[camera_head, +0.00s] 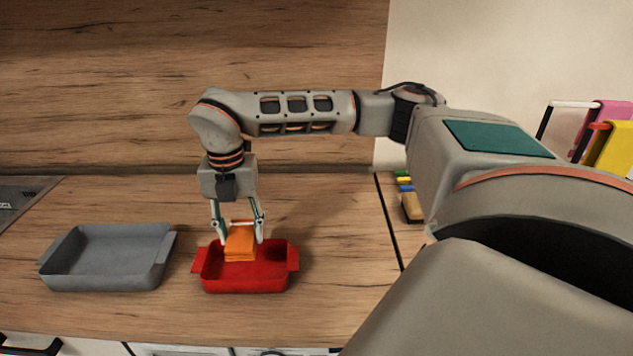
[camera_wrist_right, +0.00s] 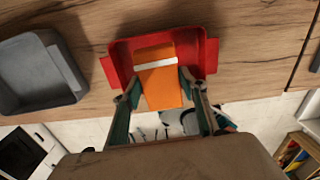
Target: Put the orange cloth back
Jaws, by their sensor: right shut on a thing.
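The orange cloth (camera_head: 239,244) is a folded block with a pale band across it. My right gripper (camera_head: 239,236) points down and is shut on the cloth, with a finger on each side. In the right wrist view the cloth (camera_wrist_right: 160,85) lies between the fingertips (camera_wrist_right: 157,84) and overlaps the red tray. The red tray (camera_head: 250,285) stands on the counter below the gripper; it also shows in the right wrist view (camera_wrist_right: 121,62). I cannot tell whether the cloth touches the tray's floor. My left gripper is not in view.
A grey tray (camera_head: 107,261) stands left of the red one, with a gap between them. The wooden counter (camera_head: 335,270) is bare to the right. A wooden splashback (camera_head: 120,90) rises behind. A brush-like item with coloured pieces (camera_head: 409,202) lies further right, past a dark edge.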

